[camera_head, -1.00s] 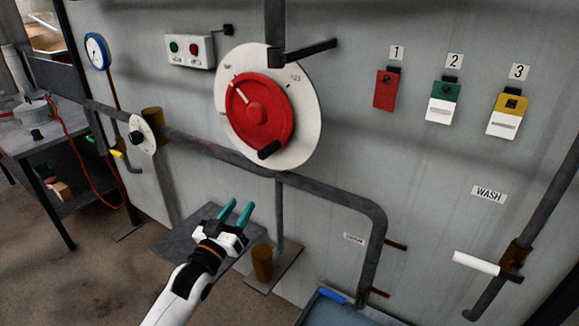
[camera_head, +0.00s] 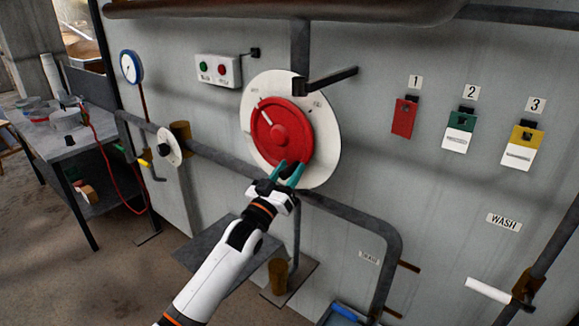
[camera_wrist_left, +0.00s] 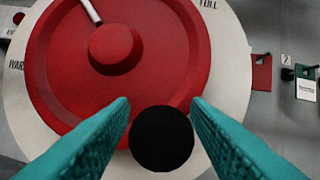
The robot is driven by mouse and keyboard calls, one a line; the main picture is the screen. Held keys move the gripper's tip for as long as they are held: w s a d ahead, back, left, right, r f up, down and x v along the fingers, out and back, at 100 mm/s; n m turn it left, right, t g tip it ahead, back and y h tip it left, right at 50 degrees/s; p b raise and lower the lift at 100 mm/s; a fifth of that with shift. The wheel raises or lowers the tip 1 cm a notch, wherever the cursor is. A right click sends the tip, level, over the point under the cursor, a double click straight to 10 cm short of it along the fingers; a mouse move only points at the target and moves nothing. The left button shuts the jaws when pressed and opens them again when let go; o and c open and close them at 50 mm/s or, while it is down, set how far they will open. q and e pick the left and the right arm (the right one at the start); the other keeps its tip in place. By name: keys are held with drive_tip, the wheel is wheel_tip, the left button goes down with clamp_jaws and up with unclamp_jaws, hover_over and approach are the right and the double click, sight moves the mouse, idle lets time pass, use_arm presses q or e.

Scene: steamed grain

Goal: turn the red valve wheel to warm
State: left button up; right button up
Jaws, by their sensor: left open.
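The red valve wheel (camera_head: 272,133) is mounted on a round white dial plate (camera_head: 325,140) on the grey wall. Its white pointer line (camera_wrist_left: 90,10) points to the upper left, between the WARM label (camera_wrist_left: 16,66) at the left and the FULL label (camera_wrist_left: 208,4) at the upper right in the wrist view. The wheel's black knob (camera_wrist_left: 161,138) is at its lower edge. My left gripper (camera_head: 289,172) is open at the lower rim of the wheel. In the wrist view its teal fingers stand on either side of the knob, apart from it. My right gripper is not in view.
A dark lever (camera_head: 332,78) sticks out above the dial. A pipe (camera_head: 350,213) runs below it along the wall. A box with green and red buttons (camera_head: 218,70) is at the upper left. Coloured tags (camera_head: 403,117) hang at the right.

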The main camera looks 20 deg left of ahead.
use_arm(q)
drive_tip(key=shift+w+r, duration=0.15)
drive_tip(key=shift+w, duration=0.1)
drive_tip(key=shift+d, duration=0.1)
clamp_jaws()
